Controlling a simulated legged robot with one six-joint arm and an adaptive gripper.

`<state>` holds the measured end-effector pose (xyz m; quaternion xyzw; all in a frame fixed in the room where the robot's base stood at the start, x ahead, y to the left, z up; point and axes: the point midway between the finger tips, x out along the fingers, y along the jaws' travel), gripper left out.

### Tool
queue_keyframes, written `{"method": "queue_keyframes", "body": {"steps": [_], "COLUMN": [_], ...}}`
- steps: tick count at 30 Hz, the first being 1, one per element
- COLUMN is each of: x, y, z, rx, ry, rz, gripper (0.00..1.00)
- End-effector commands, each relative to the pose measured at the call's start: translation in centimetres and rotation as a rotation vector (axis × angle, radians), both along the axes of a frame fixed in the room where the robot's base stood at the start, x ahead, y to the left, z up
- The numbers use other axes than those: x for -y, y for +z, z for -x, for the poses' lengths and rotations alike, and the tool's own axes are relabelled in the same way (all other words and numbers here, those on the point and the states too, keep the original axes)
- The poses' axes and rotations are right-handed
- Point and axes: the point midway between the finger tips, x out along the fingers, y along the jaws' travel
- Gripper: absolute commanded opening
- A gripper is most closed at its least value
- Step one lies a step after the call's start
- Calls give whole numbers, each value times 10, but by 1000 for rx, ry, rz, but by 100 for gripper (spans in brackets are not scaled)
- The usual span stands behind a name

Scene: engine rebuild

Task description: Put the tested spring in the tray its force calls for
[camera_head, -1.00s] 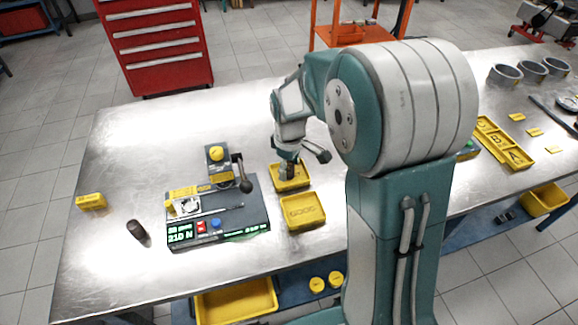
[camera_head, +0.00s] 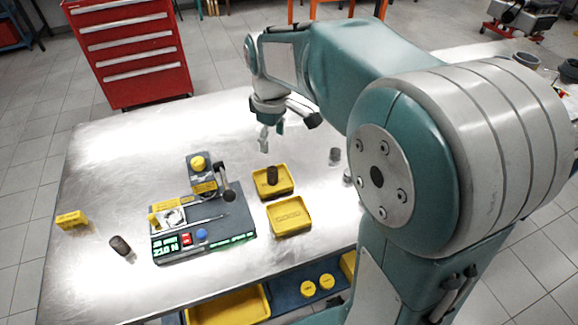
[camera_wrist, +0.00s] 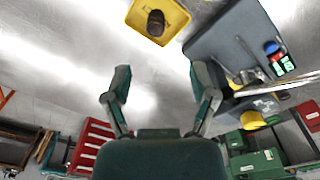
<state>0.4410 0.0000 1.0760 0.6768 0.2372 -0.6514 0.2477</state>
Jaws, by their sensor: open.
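A dark cylindrical spring (camera_head: 272,175) stands upright in the rear yellow tray (camera_head: 286,185). The wrist view shows this spring (camera_wrist: 156,22) inside the tray (camera_wrist: 178,25) at the top. The front yellow tray (camera_head: 289,215) is empty and appears marked "GOOD"; I cannot read a label on the rear one. The tester (camera_head: 205,230) stands left of the trays, its green display (camera_head: 167,248) reading about 210 N. My gripper (camera_head: 270,138) is open and empty, above and behind the rear tray. Its spread fingers (camera_wrist: 162,85) show in the wrist view, apart from the spring.
Another dark cylinder (camera_head: 120,245) lies or stands left of the tester. A yellow label block (camera_head: 72,220) is at the left edge. Small grey cylinders (camera_head: 335,155) stand right of the trays. The table's rear left is clear.

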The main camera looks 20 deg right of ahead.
Motion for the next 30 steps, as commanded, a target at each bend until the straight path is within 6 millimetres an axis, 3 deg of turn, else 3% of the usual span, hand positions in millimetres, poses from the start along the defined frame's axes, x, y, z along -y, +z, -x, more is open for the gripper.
{"method": "queue_keyframes", "body": {"steps": [3, 9, 18, 24, 30], "x": [0, 0, 0, -1, -1], "y": [21, 39, 37, 30, 28], "z": [33, 89, 165, 188, 190], "rx": [76, 202, 375, 430, 433], "ry": [-104, -299, -575, -672, -684], "rz": [-8, -43, -136, -181, -186], "gripper": [74, 74, 74, 74, 74]}}
